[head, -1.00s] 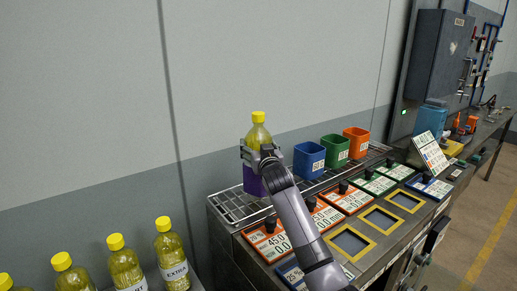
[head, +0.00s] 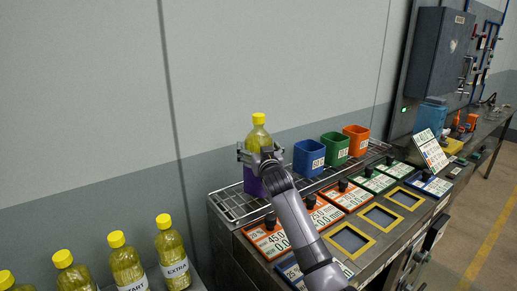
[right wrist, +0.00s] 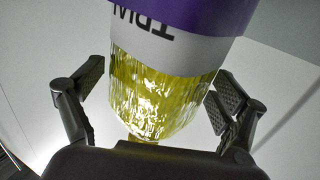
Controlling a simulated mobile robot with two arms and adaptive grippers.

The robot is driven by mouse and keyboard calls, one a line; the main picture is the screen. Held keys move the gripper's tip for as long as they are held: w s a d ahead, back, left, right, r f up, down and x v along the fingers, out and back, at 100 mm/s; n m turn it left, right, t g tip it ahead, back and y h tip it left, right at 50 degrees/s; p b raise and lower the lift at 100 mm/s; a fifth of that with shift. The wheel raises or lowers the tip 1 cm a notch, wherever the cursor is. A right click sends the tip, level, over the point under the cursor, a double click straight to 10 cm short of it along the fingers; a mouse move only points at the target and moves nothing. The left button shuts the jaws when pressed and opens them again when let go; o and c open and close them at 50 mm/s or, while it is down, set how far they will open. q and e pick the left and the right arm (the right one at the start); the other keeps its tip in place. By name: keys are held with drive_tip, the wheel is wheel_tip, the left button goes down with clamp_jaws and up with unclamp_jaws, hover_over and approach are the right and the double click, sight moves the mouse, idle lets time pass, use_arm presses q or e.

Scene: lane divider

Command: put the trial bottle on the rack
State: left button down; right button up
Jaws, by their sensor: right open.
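The trial bottle (head: 258,136) stands upright at the near-left end of the wire rack (head: 226,206), with yellow contents and a yellow cap. A purple part shows below it; I cannot tell whether this is a band on the bottle or a separate holder. In the right wrist view the bottle (right wrist: 160,88) appears upside down, with its white label partly readable. My right gripper (head: 260,152) is open, with one finger on each side of the bottle; the wrist view shows gaps at both sides. My left gripper is not in view.
Blue (head: 308,158), green (head: 335,148) and orange (head: 356,140) bins stand farther along the rack. Several other yellow-capped bottles (head: 173,258) stand at lower left. Label plates and yellow frames (head: 349,240) cover the bench in front. The wall is close behind.

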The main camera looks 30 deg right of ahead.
drive_tip(key=shift+r, duration=0.1)
drive_tip(key=b+v, duration=0.2)
drive_tip(key=v, duration=1)
